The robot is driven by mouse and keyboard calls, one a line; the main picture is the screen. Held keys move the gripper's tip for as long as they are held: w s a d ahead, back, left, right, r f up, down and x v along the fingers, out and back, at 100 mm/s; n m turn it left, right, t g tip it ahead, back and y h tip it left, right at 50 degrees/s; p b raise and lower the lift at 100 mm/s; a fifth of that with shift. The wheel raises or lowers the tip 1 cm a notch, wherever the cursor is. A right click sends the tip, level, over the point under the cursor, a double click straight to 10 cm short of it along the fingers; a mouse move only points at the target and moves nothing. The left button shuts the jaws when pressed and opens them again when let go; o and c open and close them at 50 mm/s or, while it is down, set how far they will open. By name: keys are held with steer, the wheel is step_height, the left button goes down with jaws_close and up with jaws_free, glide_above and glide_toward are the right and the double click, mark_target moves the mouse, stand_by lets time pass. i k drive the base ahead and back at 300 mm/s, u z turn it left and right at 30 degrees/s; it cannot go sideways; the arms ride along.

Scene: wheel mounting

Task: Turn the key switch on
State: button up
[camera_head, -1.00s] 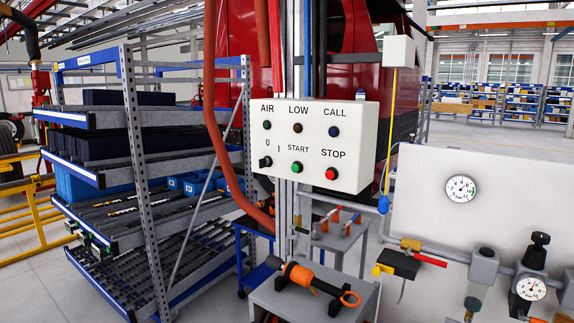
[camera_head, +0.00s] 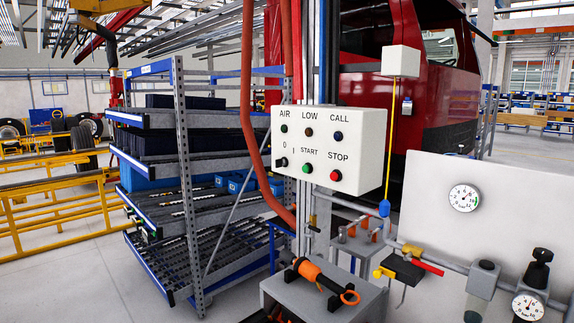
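The key switch (camera_head: 281,163) is a small black knob at the lower left of a white control box (camera_head: 329,181), marked 0 and I above it. Its handle appears to point to the left, toward the 0; it is too small to be certain. A green START button (camera_head: 306,168) and a red STOP button (camera_head: 336,175) sit to its right. AIR, LOW and CALL lamps are in the row above, and none looks clearly lit. My gripper is not in view.
A blue and grey shelf rack (camera_head: 187,190) stands left of the box. An orange hose (camera_head: 247,100) hangs close to its left side. An orange-black tool (camera_head: 318,277) lies on a grey stand (camera_head: 345,302) below. A gauge panel (camera_head: 430,210) and pipes fill the right. Open floor lies front left.

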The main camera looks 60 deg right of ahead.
mark_target(279, 163)
steer(key=u, duration=0.1)
steer(key=i, duration=0.95)
steer(key=z, duration=0.05)
